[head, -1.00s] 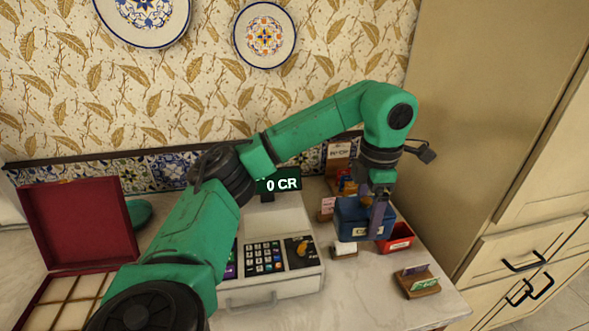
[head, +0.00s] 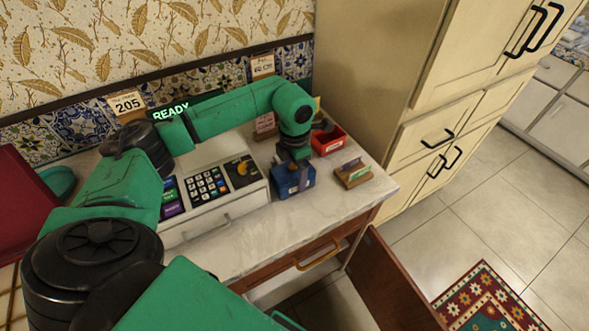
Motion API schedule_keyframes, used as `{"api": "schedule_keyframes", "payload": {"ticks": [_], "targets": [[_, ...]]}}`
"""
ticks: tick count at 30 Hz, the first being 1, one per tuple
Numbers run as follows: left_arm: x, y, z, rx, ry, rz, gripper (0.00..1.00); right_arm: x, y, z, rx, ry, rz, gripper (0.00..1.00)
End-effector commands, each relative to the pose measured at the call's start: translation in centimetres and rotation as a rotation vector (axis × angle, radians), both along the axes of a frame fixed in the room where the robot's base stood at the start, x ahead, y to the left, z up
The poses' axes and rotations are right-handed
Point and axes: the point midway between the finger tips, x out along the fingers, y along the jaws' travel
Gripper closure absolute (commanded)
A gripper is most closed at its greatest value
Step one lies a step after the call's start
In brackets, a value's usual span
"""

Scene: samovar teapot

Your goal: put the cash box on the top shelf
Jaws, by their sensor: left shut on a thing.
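The cash box (head: 284,184) is a small dark blue box with a pale label, over the counter just right of the cash register. My left gripper (head: 297,172) comes down from above and is shut on it. I cannot tell whether its base touches the counter. An open compartment (head: 285,288) shows below the counter drawer, partly hidden by my arm; I cannot tell whether it holds the top shelf. My right gripper is not in view.
The register (head: 215,212) stands left of the box. A red tray (head: 328,140) and a wooden card stand (head: 353,173) are to its right. Below are a drawer with an orange handle (head: 318,257) and an open brown door (head: 395,285). The counter front (head: 330,208) is clear.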

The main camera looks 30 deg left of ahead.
Motion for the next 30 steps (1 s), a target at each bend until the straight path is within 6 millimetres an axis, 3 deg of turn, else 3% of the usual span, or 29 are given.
{"api": "schedule_keyframes", "payload": {"ticks": [8, 9, 10, 20, 23, 30], "targets": [[0.1, 0.0, -0.3, -0.001, -0.002, 0.0, 0.84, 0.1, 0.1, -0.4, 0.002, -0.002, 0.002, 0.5], [0.0, 0.0, -0.2, -0.001, -0.001, 0.0, 0.04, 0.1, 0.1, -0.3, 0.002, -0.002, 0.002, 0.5], [0.0, 0.0, -0.2, -0.001, -0.001, 0.0, 0.0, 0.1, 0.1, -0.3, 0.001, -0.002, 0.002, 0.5], [0.1, 0.0, 0.7, -0.002, -0.005, 0.0, 0.0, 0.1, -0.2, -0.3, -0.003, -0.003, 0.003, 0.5], [0.2, 0.0, 2.5, -0.001, -0.008, 0.0, 0.0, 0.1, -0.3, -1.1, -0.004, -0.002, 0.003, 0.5], [0.2, -0.1, 9.1, -0.002, -0.007, -0.001, 0.0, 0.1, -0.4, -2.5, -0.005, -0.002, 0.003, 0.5]]}}
